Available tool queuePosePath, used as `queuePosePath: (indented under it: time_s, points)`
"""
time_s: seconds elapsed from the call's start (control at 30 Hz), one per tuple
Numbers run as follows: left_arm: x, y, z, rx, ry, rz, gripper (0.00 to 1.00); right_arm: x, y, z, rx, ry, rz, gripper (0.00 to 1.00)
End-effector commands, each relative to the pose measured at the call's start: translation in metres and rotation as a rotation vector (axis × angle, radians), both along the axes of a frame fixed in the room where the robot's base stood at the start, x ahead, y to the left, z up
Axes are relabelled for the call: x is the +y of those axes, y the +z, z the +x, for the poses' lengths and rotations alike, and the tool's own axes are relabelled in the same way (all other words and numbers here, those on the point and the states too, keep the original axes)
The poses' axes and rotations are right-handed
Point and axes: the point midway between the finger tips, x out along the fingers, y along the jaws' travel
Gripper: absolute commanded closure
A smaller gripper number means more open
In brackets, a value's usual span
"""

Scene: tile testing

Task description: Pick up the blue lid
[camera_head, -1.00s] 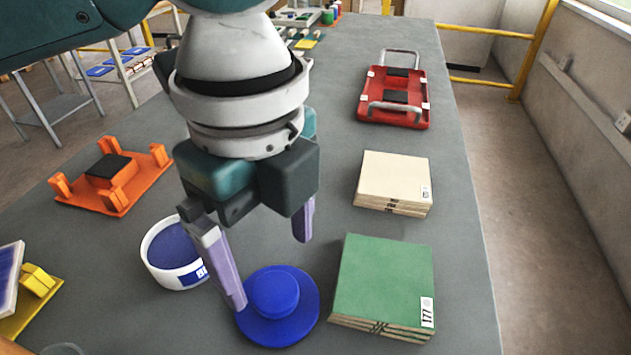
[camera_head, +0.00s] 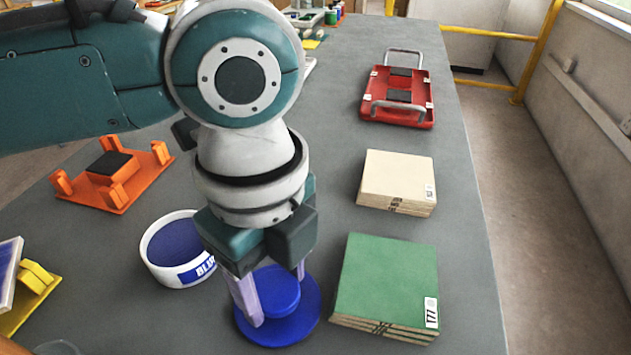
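The blue lid (camera_head: 285,328) is a round disc with a raised round knob, lying flat on the grey table in the head view. My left gripper (camera_head: 279,297) points down over it, with its pale purple fingers on either side of the knob. The fingers stand apart, and a gap shows between the near finger and the far one. The far finger is partly hidden behind the knob. Whether either finger touches the knob cannot be told. My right gripper is not in view.
A white tub of blue paint (camera_head: 172,262) stands just left of the lid. A green tile stack (camera_head: 385,285) lies close on the right, a cream tile stack (camera_head: 397,179) behind it. An orange fixture (camera_head: 118,180) and a red carrier (camera_head: 400,95) stand farther off.

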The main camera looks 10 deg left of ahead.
Motion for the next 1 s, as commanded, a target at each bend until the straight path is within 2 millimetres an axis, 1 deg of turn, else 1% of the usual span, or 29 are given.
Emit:
queuePosePath:
  time_s: [0.03,0.07,0.47,0.77,0.87,0.97,1.0]
  points:
    - [0.0,0.0,0.0,0.0,0.0,0.0,0.47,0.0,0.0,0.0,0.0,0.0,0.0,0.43]
    - [0.0,0.0,0.0,0.0,0.0,0.0,0.5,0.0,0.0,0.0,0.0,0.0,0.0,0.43]
    - [0.0,0.0,0.0,0.0,0.0,0.0,0.95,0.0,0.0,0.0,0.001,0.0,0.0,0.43]
    - [0.0,0.003,0.0,-0.001,0.0,0.0,0.95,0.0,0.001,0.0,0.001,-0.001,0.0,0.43]
    - [0.0,0.011,0.001,-0.001,0.001,-0.002,0.95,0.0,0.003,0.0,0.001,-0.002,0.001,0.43]
    - [0.0,0.026,0.001,-0.002,0.0,-0.002,0.95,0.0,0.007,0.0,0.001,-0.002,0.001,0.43]
    - [0.0,0.034,0.001,-0.004,-0.001,-0.002,0.95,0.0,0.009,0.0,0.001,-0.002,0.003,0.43]
